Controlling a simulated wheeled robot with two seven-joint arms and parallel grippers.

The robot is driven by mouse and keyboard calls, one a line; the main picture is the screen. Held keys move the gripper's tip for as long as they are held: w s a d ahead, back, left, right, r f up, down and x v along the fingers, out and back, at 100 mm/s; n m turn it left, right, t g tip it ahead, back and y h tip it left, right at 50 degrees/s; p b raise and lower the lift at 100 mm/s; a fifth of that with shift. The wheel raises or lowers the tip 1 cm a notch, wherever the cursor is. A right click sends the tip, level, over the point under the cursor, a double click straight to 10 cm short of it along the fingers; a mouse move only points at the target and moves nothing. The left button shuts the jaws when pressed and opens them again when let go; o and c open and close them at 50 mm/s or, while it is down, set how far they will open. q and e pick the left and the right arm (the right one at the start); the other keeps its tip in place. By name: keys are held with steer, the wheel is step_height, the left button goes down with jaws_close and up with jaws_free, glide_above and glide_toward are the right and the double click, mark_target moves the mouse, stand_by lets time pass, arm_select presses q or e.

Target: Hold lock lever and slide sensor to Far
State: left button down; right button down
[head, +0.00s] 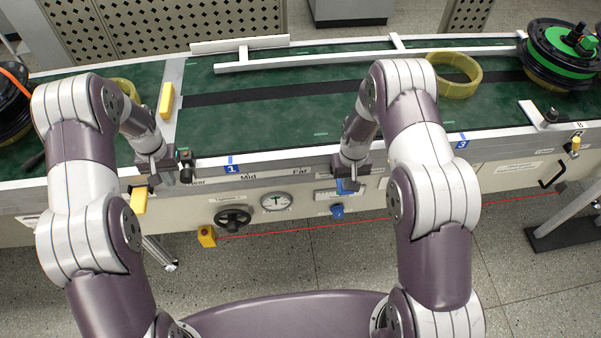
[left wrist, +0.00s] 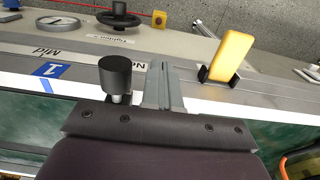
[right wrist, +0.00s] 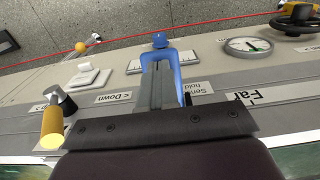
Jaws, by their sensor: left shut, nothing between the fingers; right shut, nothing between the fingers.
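A blue lever (right wrist: 180,72) beside a partly covered label reading "Sen… hold" is on the front panel. My right gripper (head: 347,184) is shut and empty, with its fingers over or against the lever; contact is unclear. In the right wrist view these fingers (right wrist: 163,88) cover part of it. A black cylindrical knob (left wrist: 115,75) stands on the front rail by the partly hidden Near label; it also shows in the head view (head: 186,166). My left gripper (head: 153,184) is shut and empty. In the left wrist view its fingers (left wrist: 163,85) are just right of the knob.
The rail carries Mid and Far marks (head: 299,171) to the knob's right. A yellow block (left wrist: 231,55) in a black bracket is near the left gripper. A handwheel (head: 233,218), gauge (head: 275,202) and blue knob (head: 337,211) are below. The green conveyor (head: 260,115) lies behind.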

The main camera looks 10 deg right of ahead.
mark_target(191, 176)
stand_by(0.4)
arm_select(q)
steer(key=shift+s, duration=0.1)
stand_by(0.4)
steer(key=shift+d, duration=1.55)
steer(key=shift+d, duration=1.4)
steer(key=shift+d, duration=1.5)
